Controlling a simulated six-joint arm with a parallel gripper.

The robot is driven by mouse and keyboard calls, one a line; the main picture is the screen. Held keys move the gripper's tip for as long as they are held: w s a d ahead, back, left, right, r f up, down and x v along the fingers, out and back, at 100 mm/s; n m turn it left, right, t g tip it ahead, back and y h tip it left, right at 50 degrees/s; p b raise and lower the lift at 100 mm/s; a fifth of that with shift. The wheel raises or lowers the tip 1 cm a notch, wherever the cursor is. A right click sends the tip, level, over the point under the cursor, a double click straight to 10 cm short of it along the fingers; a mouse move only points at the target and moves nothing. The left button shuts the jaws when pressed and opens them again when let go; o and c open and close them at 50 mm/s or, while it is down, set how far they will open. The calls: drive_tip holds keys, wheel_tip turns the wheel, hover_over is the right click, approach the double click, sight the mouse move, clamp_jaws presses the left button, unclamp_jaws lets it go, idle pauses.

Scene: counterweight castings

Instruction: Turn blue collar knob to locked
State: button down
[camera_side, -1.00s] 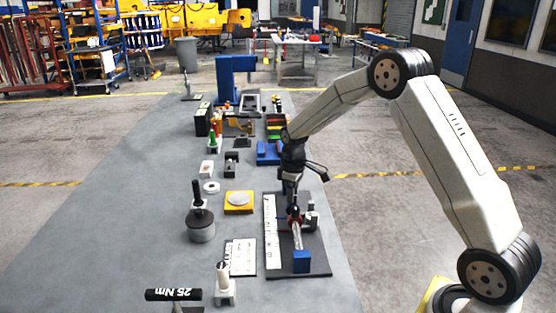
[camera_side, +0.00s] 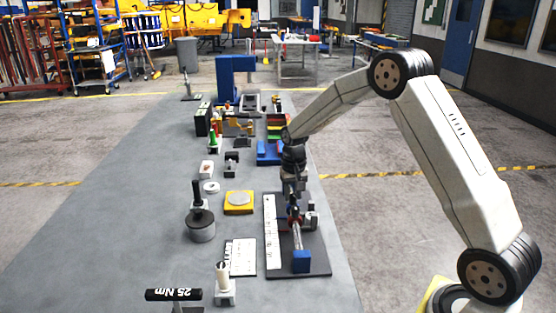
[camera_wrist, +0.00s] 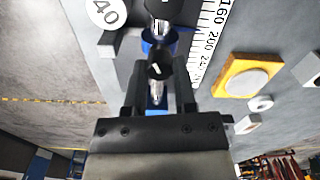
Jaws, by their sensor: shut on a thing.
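My gripper (camera_wrist: 160,88) points down over a dark base plate (camera_side: 317,266) that carries a shiny rod. In the wrist view its two dark fingers are shut on a black knob (camera_wrist: 158,64) with a short white mark, close to a blue collar (camera_wrist: 148,46) on the rod; I take this as the blue collar knob. The white mark runs nearly up and down in that view. A second black knob (camera_wrist: 162,7) shows at the top edge. In the side view, my gripper (camera_side: 293,208) hides the held knob. A blue end block (camera_side: 301,261) is at the rod's near end.
A white number scale (camera_side: 269,233) runs along the plate's left side. A yellow block with a grey disc (camera_side: 239,202), a dark weight with a post (camera_side: 201,228) and a white card (camera_side: 241,257) stand left of it. The table's left side is clear.

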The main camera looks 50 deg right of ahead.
sight(293, 195)
drive_tip(key=m, duration=0.5)
idle(0.4)
drive_tip(key=shift+c, duration=2.1)
unclamp_jaws()
drive_tip(key=shift+r, duration=0.1)
drive_tip(key=shift+r, duration=3.85)
drive_tip(key=shift+s, duration=0.1)
